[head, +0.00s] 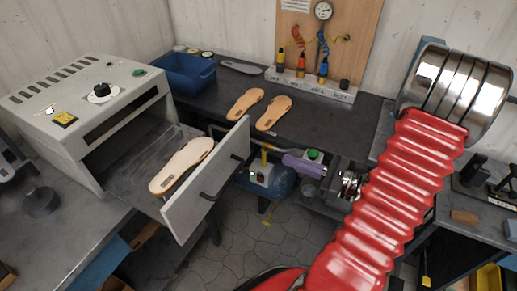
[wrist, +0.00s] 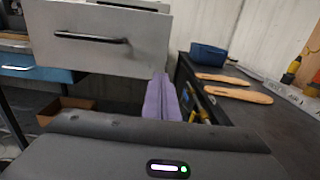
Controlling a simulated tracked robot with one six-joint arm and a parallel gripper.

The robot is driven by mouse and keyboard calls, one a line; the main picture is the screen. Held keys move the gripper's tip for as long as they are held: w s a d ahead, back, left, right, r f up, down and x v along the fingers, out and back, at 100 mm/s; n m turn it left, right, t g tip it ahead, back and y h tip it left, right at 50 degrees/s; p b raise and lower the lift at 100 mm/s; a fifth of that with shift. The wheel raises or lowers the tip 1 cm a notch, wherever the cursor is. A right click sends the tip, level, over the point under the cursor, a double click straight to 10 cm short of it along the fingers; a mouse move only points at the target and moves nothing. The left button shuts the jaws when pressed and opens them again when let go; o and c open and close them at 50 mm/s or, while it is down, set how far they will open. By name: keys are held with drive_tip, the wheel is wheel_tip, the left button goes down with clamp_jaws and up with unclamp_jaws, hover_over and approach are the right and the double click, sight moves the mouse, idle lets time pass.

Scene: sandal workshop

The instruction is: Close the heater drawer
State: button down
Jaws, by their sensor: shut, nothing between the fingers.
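The heater (head: 95,110) is a pale grey box at the left of the head view. Its drawer (head: 205,190) is pulled out, with a light front panel and a dark bar handle (head: 222,178). A tan sole (head: 182,165) lies in the drawer, behind the panel. My gripper (head: 287,161) has purple fingers, shut and empty, to the right of the drawer front and apart from it in the head view. In the wrist view the fingertips (wrist: 160,78) overlap the lower right corner of the drawer front (wrist: 130,38); contact cannot be told.
A dark bench (head: 335,115) along the back holds two tan soles (head: 258,108), a blue bin (head: 186,75) and a tool board (head: 330,35). Open floor (head: 240,240) lies before the drawer.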

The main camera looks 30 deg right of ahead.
sight(248, 145)
drive_tip(key=x, duration=1.1)
drive_tip(key=shift+w+a, duration=0.1)
drive_tip(key=shift+w, duration=0.2)
